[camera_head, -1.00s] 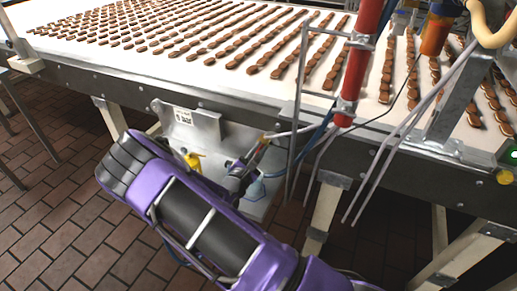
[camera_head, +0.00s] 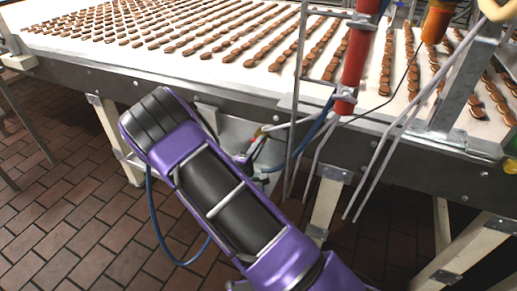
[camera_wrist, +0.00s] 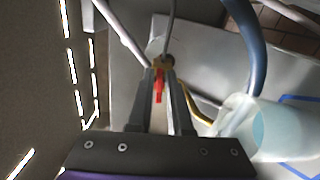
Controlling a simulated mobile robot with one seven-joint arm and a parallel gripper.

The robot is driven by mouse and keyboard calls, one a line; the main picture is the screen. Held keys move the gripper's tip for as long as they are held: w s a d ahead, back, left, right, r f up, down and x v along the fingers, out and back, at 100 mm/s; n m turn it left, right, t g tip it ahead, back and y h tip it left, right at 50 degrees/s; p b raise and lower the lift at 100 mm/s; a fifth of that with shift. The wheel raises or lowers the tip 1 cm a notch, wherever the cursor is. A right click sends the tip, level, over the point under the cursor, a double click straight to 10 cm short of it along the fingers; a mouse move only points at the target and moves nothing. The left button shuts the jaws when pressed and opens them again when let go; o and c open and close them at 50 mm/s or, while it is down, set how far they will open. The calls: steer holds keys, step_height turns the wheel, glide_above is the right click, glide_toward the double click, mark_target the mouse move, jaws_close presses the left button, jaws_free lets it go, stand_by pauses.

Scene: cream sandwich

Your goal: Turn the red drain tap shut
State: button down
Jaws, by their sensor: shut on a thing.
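The red drain tap (camera_wrist: 158,88) shows in the wrist view as a small red lever below a brass fitting (camera_wrist: 164,63). My gripper (camera_wrist: 160,80) has its two fingers on either side of the red lever and is shut on it. The lever points roughly down the picture, towards the palm.
A translucent container (camera_wrist: 262,130) stands right of my fingers, near a thick blue hose (camera_wrist: 249,45). A grey pipe (camera_wrist: 122,28) runs at upper left. The conveyor (camera_head: 75,49) with rows of biscuits is above; a red vertical pipe (camera_head: 355,60) and thin bars stand to the right.

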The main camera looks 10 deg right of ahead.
steer(key=shift+f+m+b, duration=0.1)
steer(key=shift+m+b, duration=0.2)
steer(key=shift+m, duration=0.4)
steer(key=c, duration=1)
jaws_free()
steer(key=shift+o, duration=0.2)
steer(key=v, duration=1.7)
steer(key=shift+s+a+p, duration=0.15)
steer(key=shift+p, duration=0.25)
